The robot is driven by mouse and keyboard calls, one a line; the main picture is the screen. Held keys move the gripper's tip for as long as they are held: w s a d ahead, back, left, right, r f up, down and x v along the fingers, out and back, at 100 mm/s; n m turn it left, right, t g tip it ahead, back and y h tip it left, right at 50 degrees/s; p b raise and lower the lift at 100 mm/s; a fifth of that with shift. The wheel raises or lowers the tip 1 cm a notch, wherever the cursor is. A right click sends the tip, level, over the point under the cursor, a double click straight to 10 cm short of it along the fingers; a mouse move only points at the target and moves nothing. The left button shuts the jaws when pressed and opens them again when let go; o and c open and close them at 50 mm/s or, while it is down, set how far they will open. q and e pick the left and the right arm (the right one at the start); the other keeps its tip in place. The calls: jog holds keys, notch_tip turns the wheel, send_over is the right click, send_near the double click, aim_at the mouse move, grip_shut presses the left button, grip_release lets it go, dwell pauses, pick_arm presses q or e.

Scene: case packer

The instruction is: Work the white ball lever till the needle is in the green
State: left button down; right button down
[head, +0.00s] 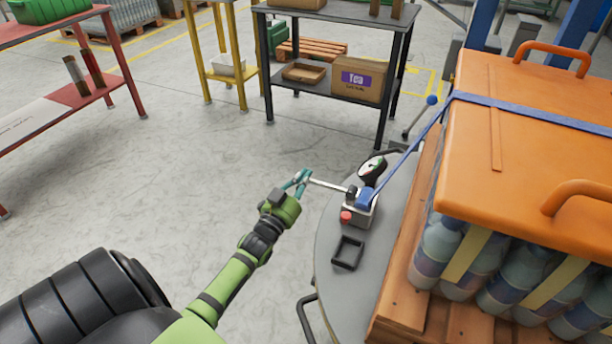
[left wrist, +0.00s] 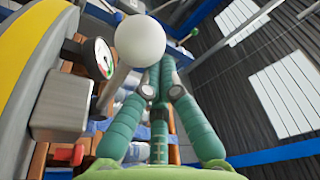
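The white ball (left wrist: 140,40) on the lever shows large in the left wrist view, just left of my fingertips. The pale lever rod (head: 328,185) sticks out left from a grey unit (head: 357,212) with a red button (head: 346,217). My left gripper (head: 304,173) is at the rod's outer end. Its teal fingers (left wrist: 163,75) come together at the tips, with the ball beside them; whether they touch is unclear. The round gauge (head: 372,168) has a white face, also in the left wrist view (left wrist: 103,58); its needle is too small to read. My right gripper is out of view.
The unit stands on a round grey table (head: 335,275) with a dark square frame (head: 348,252). A pallet (head: 405,270) of strapped bottles under an orange cover (head: 540,130) stands close on the right. A dark shelf table (head: 330,85) is behind.

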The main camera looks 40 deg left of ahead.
pick_arm(q)
jog(key=shift+a+f+n, duration=0.1)
jog(key=shift+f+n, duration=0.5)
jog(key=shift+f, duration=0.15)
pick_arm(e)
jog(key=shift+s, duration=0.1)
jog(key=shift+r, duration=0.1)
